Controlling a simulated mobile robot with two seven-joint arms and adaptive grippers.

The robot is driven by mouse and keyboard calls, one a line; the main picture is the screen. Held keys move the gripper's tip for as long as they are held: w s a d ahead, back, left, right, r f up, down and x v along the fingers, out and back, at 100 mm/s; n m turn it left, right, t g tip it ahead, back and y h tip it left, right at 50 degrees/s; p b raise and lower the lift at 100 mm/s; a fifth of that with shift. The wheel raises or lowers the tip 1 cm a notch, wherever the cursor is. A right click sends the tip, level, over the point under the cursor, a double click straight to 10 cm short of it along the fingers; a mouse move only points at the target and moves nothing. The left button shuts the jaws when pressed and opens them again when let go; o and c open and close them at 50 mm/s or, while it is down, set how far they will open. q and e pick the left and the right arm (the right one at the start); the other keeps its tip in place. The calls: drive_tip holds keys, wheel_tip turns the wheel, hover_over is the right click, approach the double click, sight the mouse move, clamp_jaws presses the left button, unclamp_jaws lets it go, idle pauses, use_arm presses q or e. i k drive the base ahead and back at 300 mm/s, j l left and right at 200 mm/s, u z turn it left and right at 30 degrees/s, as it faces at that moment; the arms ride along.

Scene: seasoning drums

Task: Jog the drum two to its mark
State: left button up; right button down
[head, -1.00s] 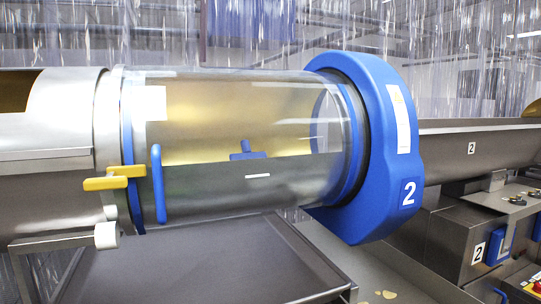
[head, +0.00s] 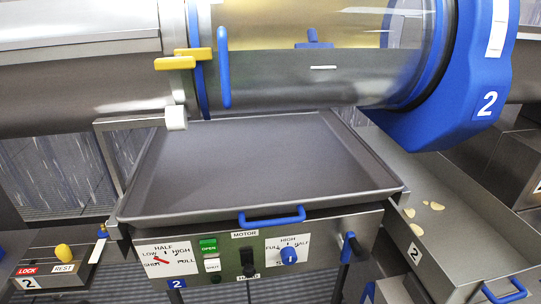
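Drum two (head: 290,75) is a clear cylinder with blue bands, lying across the top of the head view. Its upper part is cut off by the frame. A short white mark (head: 323,67) shows on its lower front. A blue housing (head: 462,90) labelled 2 surrounds its right end, with a white strip (head: 498,28) on it. A blue upright handle (head: 224,68) and a yellow latch (head: 184,59) are at its left end. Below is a control panel (head: 221,258) with a MOTOR switch (head: 247,261) and a blue knob (head: 289,255). Neither gripper shows.
An empty grey tray (head: 265,165) with a blue handle (head: 272,218) sits under the drum. A lock box (head: 63,270) with a yellow knob (head: 64,251) is at lower left. A metal chute (head: 450,200) with several pale chips lies at right.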

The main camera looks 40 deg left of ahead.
sight(208, 246)
drive_tip(key=u, duration=1.15)
